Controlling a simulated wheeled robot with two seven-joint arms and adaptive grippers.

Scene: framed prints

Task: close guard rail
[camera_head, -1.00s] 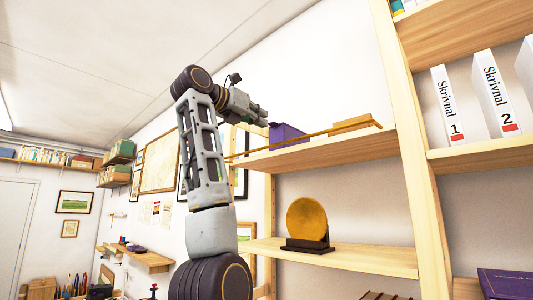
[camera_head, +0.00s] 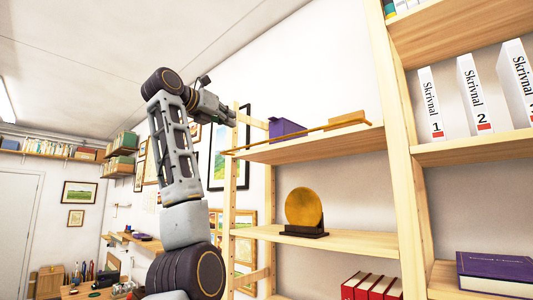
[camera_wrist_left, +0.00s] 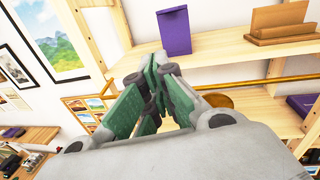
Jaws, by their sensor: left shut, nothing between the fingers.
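The guard rail (camera_head: 300,136) is a thin golden-brown bar along the front of the upper wooden shelf (camera_head: 330,146). In the head view it runs from the left post to the right end of that shelf, slightly above its edge. It also shows in the left wrist view (camera_wrist_left: 270,80), where my gripper hides its left part. My left gripper (camera_head: 230,116) is shut and empty, high beside the left post, above the rail's left end. Its closed fingers (camera_wrist_left: 152,95) fill the middle of the wrist view. I cannot tell whether they touch anything. My right gripper is out of view.
A purple box (camera_head: 286,128) and a wooden block (camera_head: 348,118) stand on the upper shelf. A golden disc (camera_head: 304,207) stands on the shelf below. The left post (camera_head: 229,210) is close to my gripper. White binders (camera_head: 474,92) are at right.

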